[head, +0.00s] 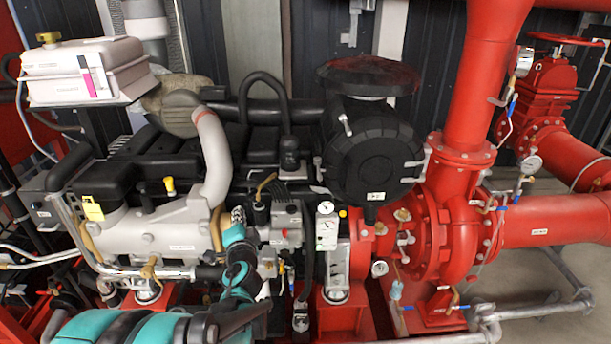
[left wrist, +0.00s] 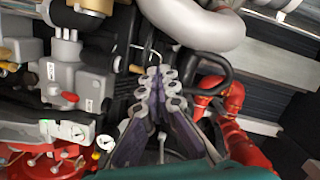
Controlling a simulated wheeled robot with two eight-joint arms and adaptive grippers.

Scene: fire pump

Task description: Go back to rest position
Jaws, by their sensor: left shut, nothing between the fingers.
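My left gripper (head: 238,215) is at the lower centre of the head view, at the end of my teal left arm. It is in front of the grey and black engine (head: 165,225), near its exhaust-side grey pipe (head: 214,155). In the left wrist view the gripper's fingers (left wrist: 160,76) are together, with nothing seen between them. Engine parts lie behind the fingertips; I cannot tell whether they touch. My right gripper is in neither view.
A red pump (head: 450,230) with thick red pipes stands at the right. A black round air filter (head: 370,155) is at the centre. A small white gauge block (head: 327,227) stands right of my gripper. Galvanised piping (head: 490,325) runs along the lower right.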

